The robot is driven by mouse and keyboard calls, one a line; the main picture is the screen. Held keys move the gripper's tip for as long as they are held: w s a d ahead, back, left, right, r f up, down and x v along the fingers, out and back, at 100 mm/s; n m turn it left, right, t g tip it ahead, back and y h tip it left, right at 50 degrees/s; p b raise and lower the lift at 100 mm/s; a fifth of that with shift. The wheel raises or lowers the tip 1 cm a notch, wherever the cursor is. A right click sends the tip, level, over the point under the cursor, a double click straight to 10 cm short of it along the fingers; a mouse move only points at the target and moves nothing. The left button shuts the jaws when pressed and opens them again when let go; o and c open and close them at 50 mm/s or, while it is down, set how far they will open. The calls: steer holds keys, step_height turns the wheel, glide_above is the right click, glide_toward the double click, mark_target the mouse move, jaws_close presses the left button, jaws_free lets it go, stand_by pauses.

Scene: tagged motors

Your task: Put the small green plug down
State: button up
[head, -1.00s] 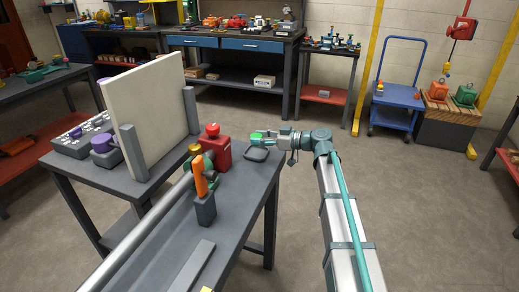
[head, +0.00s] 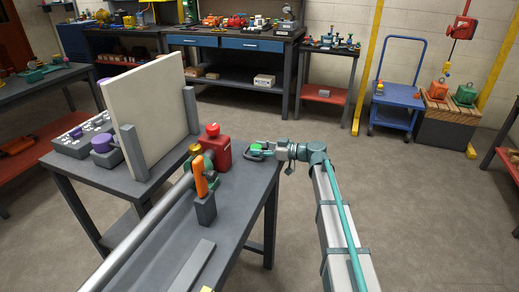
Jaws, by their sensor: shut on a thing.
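The small green plug (head: 256,149) is at the far right corner of the near grey bench, in the head view. My gripper (head: 260,148) reaches in from the right and is shut on it. The plug is over or in a small dark grey tray (head: 253,158). I cannot tell whether it touches the tray's floor, and my fingers hide part of it.
A red box with a red button (head: 214,150) stands just left of the tray. An orange-handled device (head: 202,187) and a silver pipe (head: 150,232) are nearer on the bench (head: 228,210). A pale upright panel (head: 148,108) stands at the left.

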steer(key=shift+f, duration=0.15)
steer(key=o, duration=0.9)
steer(key=shift+o, duration=0.2)
steer(key=shift+r, duration=0.2)
steer(key=v, duration=1.2)
steer(key=s+f+m+g+h, duration=0.25)
steer(key=s+f, duration=0.45)
steer(key=f, duration=0.5)
steer(key=s+d+f+m+g+h, duration=0.1)
steer(key=s+f+m+h, duration=0.15)
steer(key=s+f, duration=0.75)
steer(key=s+f+m+g+h, duration=0.15)
steer(key=s+f+m, duration=0.3)
steer(key=f, duration=1.05)
steer(key=s+d+f+m+g+h, duration=0.1)
steer(key=s+d+f+g+h, duration=0.1)
steer(key=s, duration=1)
steer(key=s+d+f+m+g+h, duration=0.2)
steer(key=s+d+f+h, duration=0.2)
steer(key=s+f, duration=0.5)
steer(key=s+d+f+m+g+h, duration=0.2)
steer(key=s+d+f, duration=0.3)
steer(key=s, duration=1.1)
steer(key=shift+s+d+f+h+b, duration=0.25)
steer(key=shift+d+f+h+b, duration=0.1)
steer(key=shift+h, duration=0.3)
